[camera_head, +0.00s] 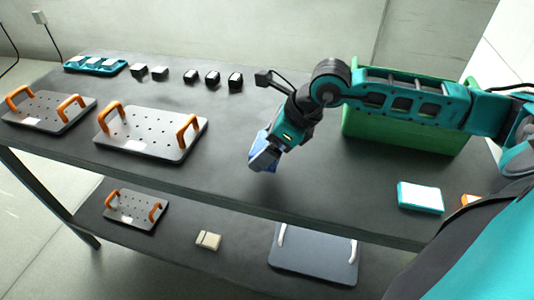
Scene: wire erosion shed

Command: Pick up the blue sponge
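My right arm reaches in from the right over the dark table. Its gripper (266,150) points down and left, above the middle of the table's front part. A small blue block, the blue sponge (262,158), sits between its fingers, and the gripper looks shut on it. The fingertips are small and partly hidden by the block and wrist. The sponge appears held a little above the tabletop. My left gripper is not in view.
A green crate (400,135) stands behind my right forearm. A teal box with a white top (420,197) lies front right. Plates with orange handles (152,135) and several small dark blocks (213,78) occupy the left. A shelf below holds more plates (312,256).

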